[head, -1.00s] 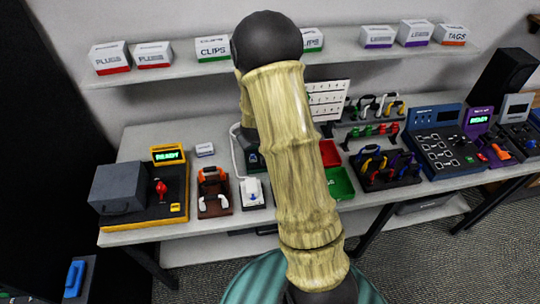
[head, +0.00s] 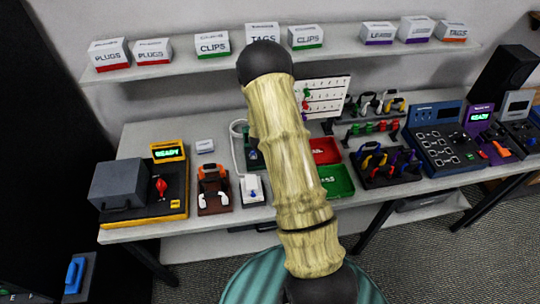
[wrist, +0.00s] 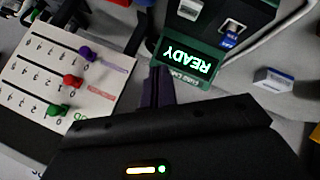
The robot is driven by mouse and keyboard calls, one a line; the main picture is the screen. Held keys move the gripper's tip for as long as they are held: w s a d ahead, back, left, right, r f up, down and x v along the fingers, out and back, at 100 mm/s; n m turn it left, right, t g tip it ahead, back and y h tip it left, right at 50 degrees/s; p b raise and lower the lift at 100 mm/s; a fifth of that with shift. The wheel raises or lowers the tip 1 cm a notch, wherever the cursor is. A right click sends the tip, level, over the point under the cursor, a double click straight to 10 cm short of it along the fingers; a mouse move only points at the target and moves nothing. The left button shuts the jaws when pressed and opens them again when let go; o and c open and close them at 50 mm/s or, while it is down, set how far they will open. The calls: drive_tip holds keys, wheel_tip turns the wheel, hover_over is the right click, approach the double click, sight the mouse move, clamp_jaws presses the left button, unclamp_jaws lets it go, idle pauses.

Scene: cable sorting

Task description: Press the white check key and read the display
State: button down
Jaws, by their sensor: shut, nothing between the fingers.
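A dark green checking device lies under my wrist. Its lit display (wrist: 187,58) reads READY, upside down in the wrist view. A white key (wrist: 190,8) and a second small white block (wrist: 232,26) with a blue-and-white piece beside it show on the dark device body beyond the display. I cannot tell for sure which is the check key. My gripper (wrist: 158,88) is shut and empty, its fingertips just beside the display's edge, apart from both white pieces. In the head view the device (head: 252,152) is mostly behind my arm, and the gripper is hidden.
A numbered white board (wrist: 62,75) with purple, red and green pegs stands close to the fingers. A small white block (wrist: 273,80) lies on the other side. The head view shows red (head: 325,150) and green (head: 338,181) trays and a yellow-trimmed station (head: 150,190).

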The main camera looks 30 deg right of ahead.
drive_tip(key=shift+f+b, duration=2.15)
drive_tip(key=shift+f, duration=1.4)
drive_tip(key=shift+w, duration=0.1)
drive_tip(key=shift+f+b, duration=0.4)
drive_tip(key=shift+f+b, duration=0.35)
drive_tip(key=shift+f, duration=0.05)
drive_tip(key=shift+r, duration=0.1)
drive_tip(key=shift+r+p, duration=0.5)
drive_tip(key=shift+r, duration=0.2)
